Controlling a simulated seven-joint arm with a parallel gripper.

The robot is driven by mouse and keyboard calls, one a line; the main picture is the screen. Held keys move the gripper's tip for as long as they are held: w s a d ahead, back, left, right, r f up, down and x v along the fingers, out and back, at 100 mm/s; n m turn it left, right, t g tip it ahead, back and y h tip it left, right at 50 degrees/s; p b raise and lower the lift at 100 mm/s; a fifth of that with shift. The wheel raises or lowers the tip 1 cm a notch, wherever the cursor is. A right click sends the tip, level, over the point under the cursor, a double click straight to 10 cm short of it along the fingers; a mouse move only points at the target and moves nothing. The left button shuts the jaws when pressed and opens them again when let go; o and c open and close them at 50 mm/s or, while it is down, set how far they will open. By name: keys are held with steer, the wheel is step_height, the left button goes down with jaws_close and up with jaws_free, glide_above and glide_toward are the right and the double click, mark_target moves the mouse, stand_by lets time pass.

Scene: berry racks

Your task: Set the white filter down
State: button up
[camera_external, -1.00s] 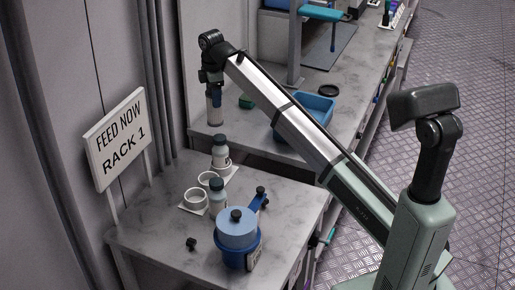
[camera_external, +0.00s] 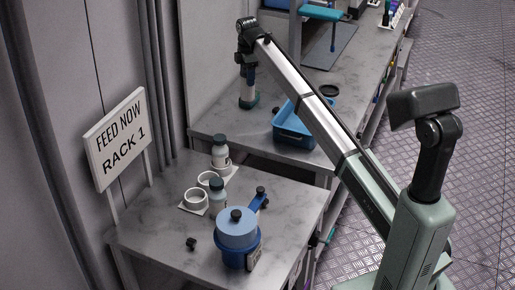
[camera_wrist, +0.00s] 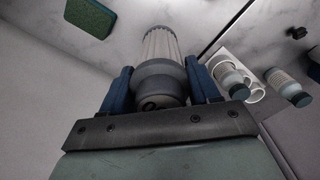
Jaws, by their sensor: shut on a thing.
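The white filter (camera_wrist: 161,45) has a ribbed pale body and a dark grey collar in the wrist view. My gripper (camera_wrist: 162,76) is shut on it, with one blue finger on each side of the collar. In the external view my gripper (camera_external: 247,78) points down over the back grey table, with the filter (camera_external: 246,97) below it, small and partly blurred into the green pad behind. I cannot tell whether its lower end touches the tabletop.
A green pad (camera_wrist: 90,17) lies near the filter. A blue tray (camera_external: 292,132) stands right of my gripper, with a black ring (camera_external: 329,90) behind it. The front table holds white cups (camera_external: 196,196), bottles (camera_external: 217,190) and a blue pot (camera_external: 237,250).

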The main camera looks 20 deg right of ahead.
mark_target(248, 102)
steer(key=shift+f, duration=5.4)
steer(key=shift+f, duration=0.1)
steer(key=o, duration=1.1)
step_height(248, 102, up, 12)
steer(key=shift+r, duration=0.1)
